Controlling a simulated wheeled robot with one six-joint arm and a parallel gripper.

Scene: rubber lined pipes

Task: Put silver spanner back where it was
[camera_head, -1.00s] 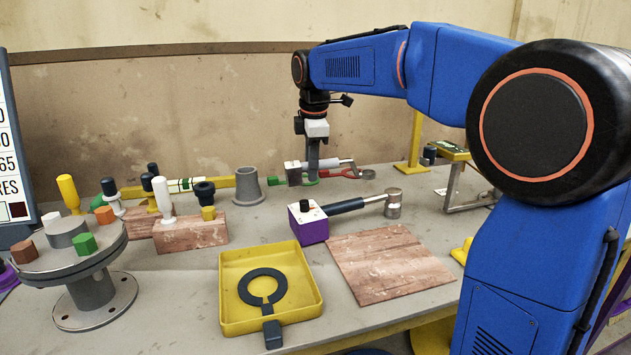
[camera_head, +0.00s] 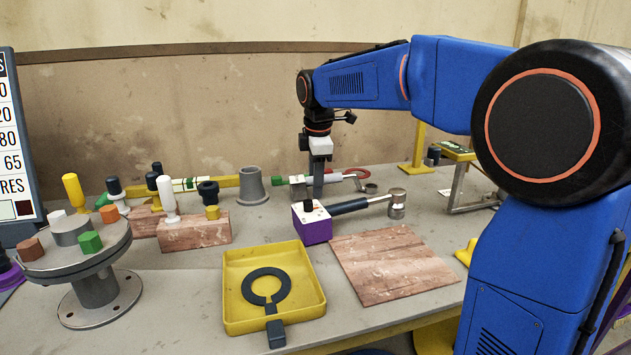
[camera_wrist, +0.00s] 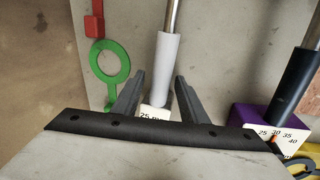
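The silver spanner (camera_wrist: 168,70) has a silver shaft, a light grey handle and a number-marked block in the wrist view. In the head view the spanner (camera_head: 298,184) lies low at the back of the bench, partly hidden by my gripper. My gripper (camera_wrist: 160,76) has its fingers on either side of the grey handle. A gap shows between the left finger and the handle; the right finger looks close to it. The fingers look open. My gripper (camera_head: 318,182) points straight down in the head view.
A green ring tool (camera_wrist: 110,62) lies close left of my gripper. A black-handled tool with a purple block (camera_head: 313,225) lies in front. The yellow tray (camera_head: 236,318) and wooden board (camera_head: 390,264) are nearer the front edge.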

